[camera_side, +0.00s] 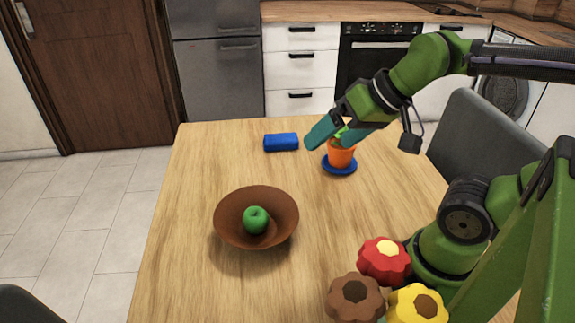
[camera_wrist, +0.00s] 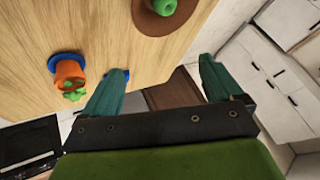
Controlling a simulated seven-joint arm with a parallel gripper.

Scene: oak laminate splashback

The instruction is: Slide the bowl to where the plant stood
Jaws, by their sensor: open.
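A brown bowl (camera_side: 232,235) stands on the left part of the table with a green apple (camera_side: 255,219) inside it. It shows partly at the top of the wrist view (camera_wrist: 145,22), with the apple (camera_wrist: 163,7) in it. A small green plant in an orange pot (camera_side: 340,156) stands on a blue saucer (camera_side: 340,169) toward the back right of the table. The plant also shows at the left of the wrist view (camera_wrist: 70,73). My gripper (camera_side: 328,138) is open and empty, with teal fingers above the table near the plant, partly covering its leaves in the side view.
A blue block (camera_side: 281,142) lies near the back edge of the wooden table (camera_side: 200,180). Red (camera_side: 384,260), brown (camera_side: 355,299) and yellow (camera_side: 417,304) flower-shaped pieces are at the front right by my base. A grey chair (camera_side: 470,135) stands at the right. The table between bowl and saucer is clear.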

